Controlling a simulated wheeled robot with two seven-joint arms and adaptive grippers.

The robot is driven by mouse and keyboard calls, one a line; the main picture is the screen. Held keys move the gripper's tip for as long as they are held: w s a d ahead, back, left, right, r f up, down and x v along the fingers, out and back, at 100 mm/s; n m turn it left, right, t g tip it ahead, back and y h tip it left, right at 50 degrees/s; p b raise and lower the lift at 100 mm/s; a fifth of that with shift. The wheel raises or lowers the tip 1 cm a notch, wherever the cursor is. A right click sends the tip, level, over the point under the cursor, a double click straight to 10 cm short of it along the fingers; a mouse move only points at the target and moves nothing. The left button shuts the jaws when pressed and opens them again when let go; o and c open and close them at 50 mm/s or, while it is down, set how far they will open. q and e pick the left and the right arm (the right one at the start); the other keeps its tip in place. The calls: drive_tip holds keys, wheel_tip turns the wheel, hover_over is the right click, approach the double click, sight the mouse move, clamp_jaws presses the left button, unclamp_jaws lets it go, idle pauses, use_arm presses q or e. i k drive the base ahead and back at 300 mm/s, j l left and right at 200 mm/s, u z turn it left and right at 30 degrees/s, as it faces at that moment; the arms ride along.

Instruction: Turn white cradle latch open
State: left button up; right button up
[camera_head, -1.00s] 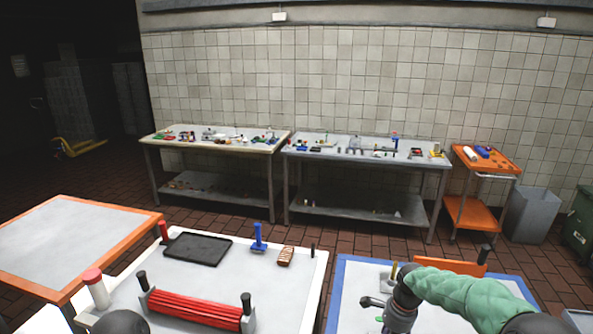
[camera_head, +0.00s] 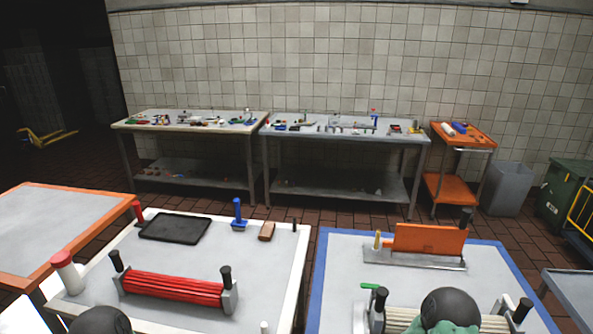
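A cradle with cream-white rods (camera_head: 490,324) sits at the near edge of the blue-edged table (camera_head: 316,275). Black knobs (camera_head: 380,295) stand at its left and right ends. I cannot make out which part is its latch or whether it is open. My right arm, with a black rounded cap and green sleeve, covers the middle of this cradle. My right gripper is not visible. A black dome, seemingly part of my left arm, shows at the bottom left edge; my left gripper is out of view.
A cradle with red rods (camera_head: 172,287) stands on the white-edged table (camera_head: 300,255), with a black tray (camera_head: 175,228), a blue-handled tool (camera_head: 238,214) and a brown block (camera_head: 267,231) behind. An orange plate (camera_head: 430,240) stands behind the white cradle. A green-handled piece (camera_head: 370,286) lies beside it.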

sight(506, 298)
drive_tip(key=z, duration=1.75)
drive_tip(key=i+l, duration=0.4)
drive_tip(key=l, duration=0.15)
drive_tip(key=i+l+u, duration=0.3)
drive_tip(key=l+u, duration=0.35)
drive_tip(key=i+l+u, duration=0.15)
drive_tip(key=l+u, duration=0.15)
drive_tip(key=l, duration=0.15)
